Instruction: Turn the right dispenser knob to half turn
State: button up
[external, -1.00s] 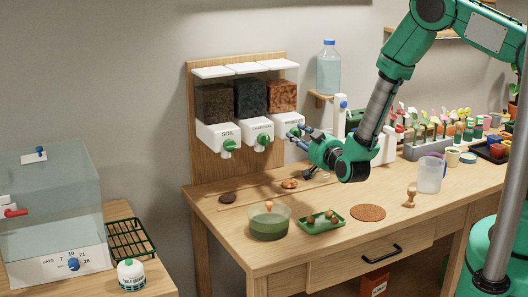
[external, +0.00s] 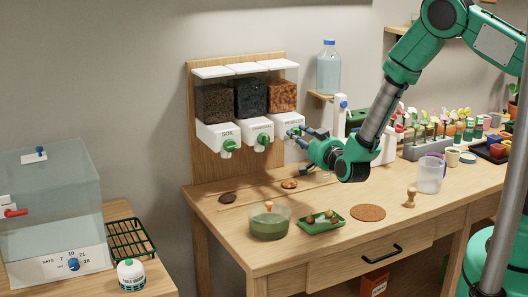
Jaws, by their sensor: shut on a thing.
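The dispenser with three bins hangs on a wooden back board (external: 200,165). The right bin (external: 282,97) holds reddish-brown pebbles above a white front. The knob's exact angle cannot be made out. The left knob (external: 229,145) under the soil bin and the middle knob (external: 261,139) are green and free of the gripper.
On the bench (external: 240,208) stand a green bowl (external: 270,224), a green tray (external: 320,229), a round brown mat (external: 368,213) and a clear jug (external: 430,174). A water bottle (external: 328,72) stands on a small shelf to the right of the dispenser.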

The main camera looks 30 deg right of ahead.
jog(key=shift+s+f, duration=0.1)
jog(key=shift+f, duration=0.25)
jog(key=o, duration=0.9)
jog(key=shift+o, duration=1.3)
jog(key=shift+a, duration=0.1)
jog(key=shift+r, duration=0.15)
jog(key=s, duration=1.2)
jog(key=shift+w, duration=0.1)
